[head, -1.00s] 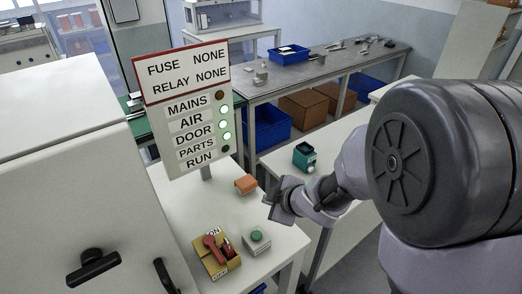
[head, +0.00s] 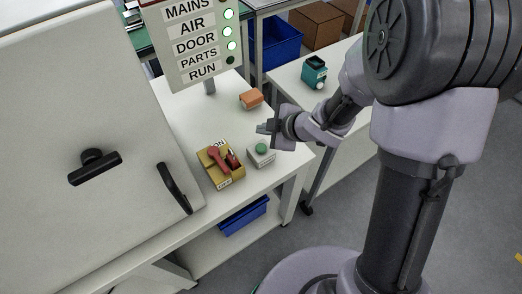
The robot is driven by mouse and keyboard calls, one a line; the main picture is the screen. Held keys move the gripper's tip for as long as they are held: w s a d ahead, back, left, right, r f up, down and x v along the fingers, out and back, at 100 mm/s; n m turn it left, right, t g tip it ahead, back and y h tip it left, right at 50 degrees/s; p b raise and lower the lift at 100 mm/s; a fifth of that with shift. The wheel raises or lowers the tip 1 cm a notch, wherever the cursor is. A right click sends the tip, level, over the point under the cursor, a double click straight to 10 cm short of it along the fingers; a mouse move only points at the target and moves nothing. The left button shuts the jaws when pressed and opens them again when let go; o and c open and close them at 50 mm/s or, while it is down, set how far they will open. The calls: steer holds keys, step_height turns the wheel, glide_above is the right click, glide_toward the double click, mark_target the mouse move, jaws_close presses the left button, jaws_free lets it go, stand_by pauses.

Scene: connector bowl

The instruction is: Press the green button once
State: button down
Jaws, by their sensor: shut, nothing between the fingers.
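The green button (head: 261,148) is a round cap on top of a small pale box (head: 262,159) on the white table. My gripper (head: 263,128) is shut and empty. In the picture it is just above the button box, with a visible gap between its tips and the green cap. Its height over the table is hard to judge. The cap is in full view.
A yellow box with a red lever (head: 218,158) stands just left of the button. An orange block (head: 251,98) lies behind my gripper. A sign panel with lamps (head: 202,40) stands at the back. A cabinet with black handles (head: 95,167) fills the left.

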mark_target(263, 149)
steer(key=shift+f+b, duration=2.1)
steer(key=shift+f, duration=0.7)
steer(key=shift+f, duration=0.1)
steer(key=shift+f+b, duration=0.3)
steer(key=shift+b, duration=0.05)
steer(key=shift+f+b, duration=0.4)
steer(key=shift+f, duration=0.15)
steer(key=shift+r+p, duration=0.95)
step_height(263, 149, up, 5)
steer(key=p, duration=0.5)
steer(key=shift+r, duration=0.15)
